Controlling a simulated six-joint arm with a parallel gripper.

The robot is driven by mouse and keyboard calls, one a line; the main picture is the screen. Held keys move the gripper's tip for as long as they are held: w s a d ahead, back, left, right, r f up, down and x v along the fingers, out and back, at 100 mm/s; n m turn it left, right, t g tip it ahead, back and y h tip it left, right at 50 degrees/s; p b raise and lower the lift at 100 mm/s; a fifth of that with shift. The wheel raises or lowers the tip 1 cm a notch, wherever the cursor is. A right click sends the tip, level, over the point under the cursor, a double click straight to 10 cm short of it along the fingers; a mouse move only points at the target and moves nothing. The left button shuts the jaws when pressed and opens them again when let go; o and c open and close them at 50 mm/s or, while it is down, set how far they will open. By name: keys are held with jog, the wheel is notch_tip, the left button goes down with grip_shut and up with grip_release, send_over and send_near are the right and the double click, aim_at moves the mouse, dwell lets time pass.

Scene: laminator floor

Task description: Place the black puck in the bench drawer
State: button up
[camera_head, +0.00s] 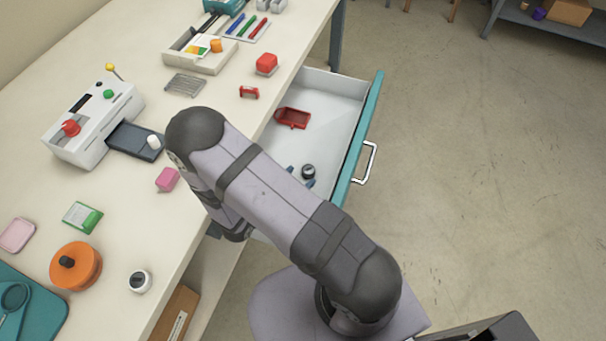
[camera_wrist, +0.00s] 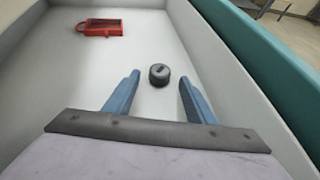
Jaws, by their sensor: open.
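The black puck (camera_wrist: 159,75) lies on the white floor of the open bench drawer (camera_head: 341,96). It also shows in the head view (camera_head: 308,172), just beyond my arm. In the wrist view my gripper (camera_wrist: 157,88) is open inside the drawer, with one blue finger to each side and the puck between and slightly ahead of the fingertips. Neither finger visibly touches the puck. In the head view only the blue fingertips show past my arm, close to the puck.
A red tray-like piece (camera_head: 293,118) lies deeper in the drawer. The drawer's teal front (camera_head: 361,135) has a metal handle (camera_head: 366,163). A white machine (camera_head: 92,120), a red cube (camera_head: 267,63) and an orange round container (camera_head: 76,267) stand on the bench.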

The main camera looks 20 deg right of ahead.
jog(key=shift+v, duration=1.5)
jog(key=shift+s+d+m, duration=0.15)
jog(key=shift+m, duration=0.25)
jog(key=s+m+g, duration=0.1)
jog(key=m, duration=0.1)
jog(key=s+d+m+g+y+b, duration=0.1)
jog(key=s+m+g, duration=0.1)
jog(key=m, duration=0.1)
jog(key=s+d+m+g, duration=0.1)
jog(key=m+g, duration=0.1)
jog(key=m, duration=0.1)
jog(key=shift+s+d+r+b, duration=0.1)
jog(key=shift+s+r+b, duration=0.1)
jog(key=shift+r+b, duration=0.1)
jog(key=m, duration=0.1)
jog(key=s+r+m+g+y, duration=0.1)
jog(key=m, duration=0.1)
jog(key=s+r+m+g+y, duration=0.1)
jog(key=shift+a+r+m+p, duration=0.1)
jog(key=shift+a+m+p, duration=0.2)
jog(key=shift+p, duration=0.1)
jog(key=s+a+r+m+y+p, duration=0.2)
jog(key=s+r+m+y+p, duration=0.1)
jog(key=r, duration=0.6)
jog(key=s+a+r+m+y+p, duration=0.2)
jog(key=r+m+y+p, duration=0.3)
jog(key=r, duration=0.4)
jog(key=a+m+p, duration=0.1)
jog(key=m, duration=0.1)
jog(key=shift+s+m, duration=0.4)
